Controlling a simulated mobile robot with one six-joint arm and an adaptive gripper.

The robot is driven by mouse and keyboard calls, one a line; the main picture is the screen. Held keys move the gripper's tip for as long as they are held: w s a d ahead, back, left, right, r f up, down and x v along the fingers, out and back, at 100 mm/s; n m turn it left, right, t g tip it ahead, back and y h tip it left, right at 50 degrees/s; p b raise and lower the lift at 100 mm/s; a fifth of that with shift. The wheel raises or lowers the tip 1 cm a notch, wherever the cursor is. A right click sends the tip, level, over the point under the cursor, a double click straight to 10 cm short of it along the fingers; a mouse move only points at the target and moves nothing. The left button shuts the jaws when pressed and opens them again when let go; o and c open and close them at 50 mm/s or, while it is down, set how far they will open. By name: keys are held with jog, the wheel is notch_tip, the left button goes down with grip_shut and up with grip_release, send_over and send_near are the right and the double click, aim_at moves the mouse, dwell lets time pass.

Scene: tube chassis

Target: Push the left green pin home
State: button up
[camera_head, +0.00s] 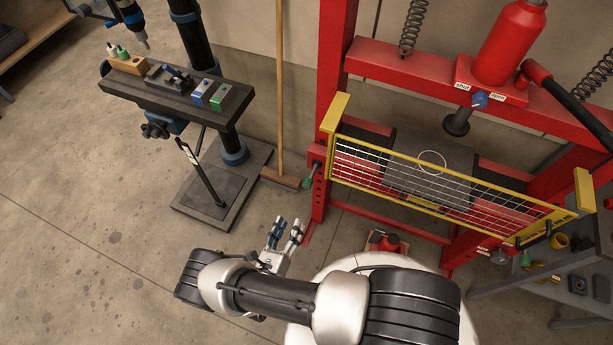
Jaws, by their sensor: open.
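The left green pin (308,183) sits at the left red upright of the press, just below the left end of the yellow mesh guard. Its green handle sticks out to the left of the post; how deep it sits I cannot tell. My gripper (287,227) is in front of the press, lower in the picture than the pin and a little to its left. Its two fingers are apart, with nothing between them, and it does not touch the pin. Another green handle (525,258) shows at the lower right of the press.
The red press (338,75) carries a yellow mesh guard (440,185) across its front. A broom (280,90) leans at the wall left of the press. A drill press table (135,82) stands at the left, a grey side table (585,300) at the right. The left floor is clear.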

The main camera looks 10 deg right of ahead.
aim_at(307, 188)
jog(key=b+x, duration=0.1)
jog(key=x, duration=1.6)
jog(key=shift+d+b, duration=0.1)
jog(key=shift+b, duration=0.2)
jog(key=shift+c, duration=0.2)
grip_shut()
